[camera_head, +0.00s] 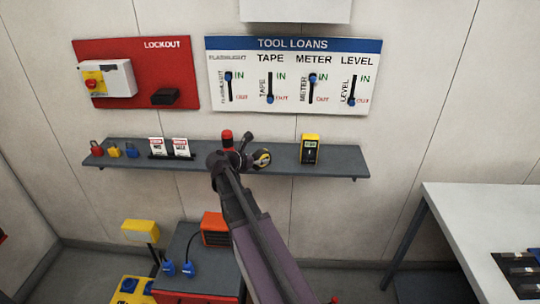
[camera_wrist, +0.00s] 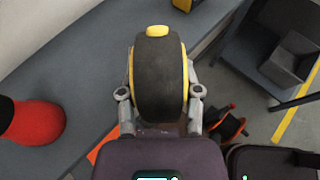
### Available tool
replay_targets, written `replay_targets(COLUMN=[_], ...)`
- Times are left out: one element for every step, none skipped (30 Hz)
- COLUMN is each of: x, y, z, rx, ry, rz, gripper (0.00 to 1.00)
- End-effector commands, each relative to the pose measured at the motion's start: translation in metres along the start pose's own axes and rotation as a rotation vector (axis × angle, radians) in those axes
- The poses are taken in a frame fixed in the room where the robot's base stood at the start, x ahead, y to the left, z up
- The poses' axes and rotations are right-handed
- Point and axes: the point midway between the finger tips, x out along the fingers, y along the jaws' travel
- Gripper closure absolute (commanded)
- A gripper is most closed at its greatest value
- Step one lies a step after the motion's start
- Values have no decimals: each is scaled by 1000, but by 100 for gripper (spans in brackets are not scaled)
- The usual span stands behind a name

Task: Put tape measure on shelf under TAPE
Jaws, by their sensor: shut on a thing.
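The tape measure (camera_head: 262,159), black with yellow edges, is gripped between the fingers of my gripper (camera_head: 250,153). In the wrist view the tape measure (camera_wrist: 158,80) stands upright between both fingers (camera_wrist: 158,97). In the head view it appears at the grey shelf (camera_head: 345,166), below the TAPE label (camera_head: 270,58) and between the red flashlight (camera_head: 227,136) and the yellow meter (camera_head: 310,149). In the wrist view the shelf (camera_wrist: 75,75) passes behind it. I cannot tell whether it touches the shelf. The TAPE slider (camera_head: 270,99) is at OUT.
The flashlight is close on the left in the wrist view (camera_wrist: 35,121). Padlocks (camera_head: 114,150) and two tags (camera_head: 169,147) occupy the shelf's left part; its right end is clear. A cabinet (camera_head: 205,270) stands below, and a white table (camera_head: 490,225) is at right.

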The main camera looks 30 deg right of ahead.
Motion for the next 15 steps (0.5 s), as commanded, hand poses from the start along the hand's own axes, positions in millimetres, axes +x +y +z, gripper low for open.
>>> replay_targets(x=[10, 14, 21, 25, 30, 35, 39, 43, 47, 50, 52, 54, 55, 56, 57], y=[9, 12, 16, 19, 22, 26, 29, 31, 33, 35, 36, 38, 39, 39, 40], z=[2, 4, 5, 7, 8, 10, 11, 12, 13, 14, 14, 15, 16, 16, 16], rx=[0, 0, 0, 0, -1, -1, -1, -1, 0, 0, 0, -1, -1, -1, -1], ry=[-1, -1, -1, 0, 0, 0, 0, 0, 0, 0, 0, 0, 0, 0, 0], rz=[0, 0, -1, -1, -1, 0, 0, 0, 0, 0, 0, 0, 1, 1, 2], gripper=[100, 100, 100, 100, 100, 100, 100, 100, 100, 100, 100, 100, 100, 100, 100])
